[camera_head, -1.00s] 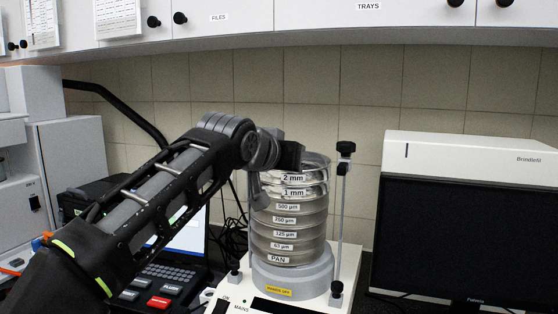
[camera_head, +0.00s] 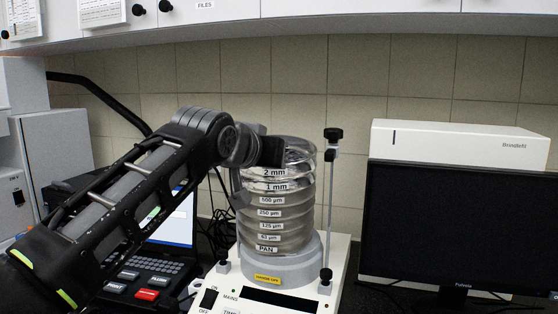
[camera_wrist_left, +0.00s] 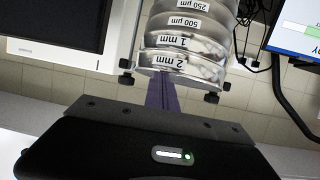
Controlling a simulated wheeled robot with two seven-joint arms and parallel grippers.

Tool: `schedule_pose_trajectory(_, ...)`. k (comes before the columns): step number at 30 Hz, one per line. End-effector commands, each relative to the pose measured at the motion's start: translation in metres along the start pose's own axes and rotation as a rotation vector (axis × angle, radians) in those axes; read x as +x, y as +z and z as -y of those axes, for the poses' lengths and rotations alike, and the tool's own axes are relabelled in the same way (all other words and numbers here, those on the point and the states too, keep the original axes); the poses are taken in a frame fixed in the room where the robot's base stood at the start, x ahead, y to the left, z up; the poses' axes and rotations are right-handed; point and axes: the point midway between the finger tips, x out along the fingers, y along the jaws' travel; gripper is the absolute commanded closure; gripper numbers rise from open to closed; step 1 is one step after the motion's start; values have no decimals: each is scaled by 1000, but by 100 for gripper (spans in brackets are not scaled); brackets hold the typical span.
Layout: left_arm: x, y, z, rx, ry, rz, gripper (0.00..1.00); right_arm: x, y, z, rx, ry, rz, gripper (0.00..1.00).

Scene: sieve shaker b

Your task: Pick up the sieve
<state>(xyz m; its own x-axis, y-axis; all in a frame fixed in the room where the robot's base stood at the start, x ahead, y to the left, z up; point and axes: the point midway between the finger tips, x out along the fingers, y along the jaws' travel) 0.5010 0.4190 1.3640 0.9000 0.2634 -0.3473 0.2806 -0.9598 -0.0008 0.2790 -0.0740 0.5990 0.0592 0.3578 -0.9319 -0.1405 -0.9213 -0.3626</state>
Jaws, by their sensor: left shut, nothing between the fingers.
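A stack of round sieves (camera_head: 279,215) stands upright on the shaker's grey base, labelled from 2 mm at the top down to PAN. The 2 mm sieve (camera_head: 300,172) is on top, with a clear rim above it. It also shows upside down in the left wrist view (camera_wrist_left: 178,62). My left gripper (camera_wrist_left: 164,82) is shut and empty, its fingers pointing at the 2 mm sieve's edge. In the head view its dark body (camera_head: 269,151) is beside the stack's upper left and overlaps the rim. The fingertips are hidden there, so I cannot tell contact. My right gripper is out of view.
The white shaker (camera_head: 258,301) has upright clamp rods, one (camera_head: 329,205) close to the stack's right. A black monitor (camera_head: 460,232) stands further right. A laptop (camera_head: 172,222) and a keypad with coloured buttons lie left. Cabinets hang above.

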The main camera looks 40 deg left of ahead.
Motion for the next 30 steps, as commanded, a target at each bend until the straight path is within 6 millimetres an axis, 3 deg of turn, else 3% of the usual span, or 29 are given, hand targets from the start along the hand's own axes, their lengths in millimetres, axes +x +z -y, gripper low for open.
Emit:
schedule_pose_trajectory(1, -7, 10, 0, -1, -1, 3, 100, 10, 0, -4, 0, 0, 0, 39)
schedule_pose_trajectory(4, -18, 11, 0, -1, 0, 3, 100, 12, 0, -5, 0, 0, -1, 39)
schedule_pose_trajectory(30, -19, 5, 0, -1, 0, -5, 100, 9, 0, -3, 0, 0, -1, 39)
